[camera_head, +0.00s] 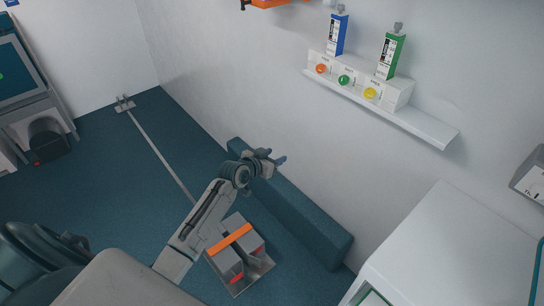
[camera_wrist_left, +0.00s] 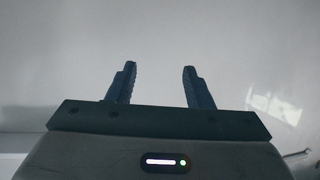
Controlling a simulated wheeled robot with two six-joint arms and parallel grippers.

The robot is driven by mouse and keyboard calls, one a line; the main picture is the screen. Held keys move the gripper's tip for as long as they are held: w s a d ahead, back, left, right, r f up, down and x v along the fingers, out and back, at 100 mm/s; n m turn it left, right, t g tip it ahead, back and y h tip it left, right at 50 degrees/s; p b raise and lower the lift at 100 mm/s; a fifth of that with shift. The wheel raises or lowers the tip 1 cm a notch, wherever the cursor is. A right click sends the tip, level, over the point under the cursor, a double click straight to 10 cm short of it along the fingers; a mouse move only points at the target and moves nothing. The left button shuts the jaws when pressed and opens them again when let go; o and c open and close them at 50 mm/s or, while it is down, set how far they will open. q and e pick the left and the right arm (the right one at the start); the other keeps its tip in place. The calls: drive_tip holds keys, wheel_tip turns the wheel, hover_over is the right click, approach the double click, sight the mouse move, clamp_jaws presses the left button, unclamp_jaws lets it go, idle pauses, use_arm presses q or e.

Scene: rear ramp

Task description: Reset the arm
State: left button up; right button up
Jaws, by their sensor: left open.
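My left arm comes up from the bottom left in the head view. Its gripper (camera_head: 274,160) is held out above the dark teal padded bench along the wall. In the left wrist view the two dark fingers of the left gripper (camera_wrist_left: 158,85) stand apart with nothing between them. A plain pale wall fills the view behind them. My right gripper shows in neither view.
A white wall shelf (camera_head: 432,130) carries a blue box (camera_head: 337,34), a green box (camera_head: 390,55) and coloured knobs. A white cabinet (camera_head: 440,235) stands at the lower right. The padded bench (camera_head: 300,218) runs along the wall. A grey device with an orange strap (camera_head: 231,238) sits on the floor.

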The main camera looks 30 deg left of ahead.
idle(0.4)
use_arm(q)
drive_tip(key=s+a+f+n+g+y, duration=0.1)
drive_tip(key=s+f+g, duration=0.1)
drive_tip(key=s+f, duration=0.6)
drive_tip(key=s+a+f+g+y, duration=0.15)
drive_tip(key=s+f, duration=0.25)
drive_tip(key=f, duration=0.9)
drive_tip(key=s+f+n+g, duration=0.1)
drive_tip(key=s+f+g, duration=0.1)
drive_tip(key=s+f, duration=0.65)
drive_tip(key=s+d+f+g, duration=0.1)
drive_tip(key=s+f+g, duration=0.1)
drive_tip(key=s+f, duration=0.5)
drive_tip(key=s+d+f+g, duration=0.1)
drive_tip(key=s+f, duration=0.6)
drive_tip(key=s, duration=1.1)
drive_tip(key=s+d+f+g, duration=0.1)
drive_tip(key=s+f+g, duration=0.2)
drive_tip(key=s+f, duration=0.4)
drive_tip(key=s+y, duration=0.1)
drive_tip(key=s, duration=0.4)
drive_tip(key=shift+s+d+m+g, duration=0.15)
drive_tip(key=shift+s+m+g, duration=0.15)
drive_tip(key=shift+s+g, duration=0.1)
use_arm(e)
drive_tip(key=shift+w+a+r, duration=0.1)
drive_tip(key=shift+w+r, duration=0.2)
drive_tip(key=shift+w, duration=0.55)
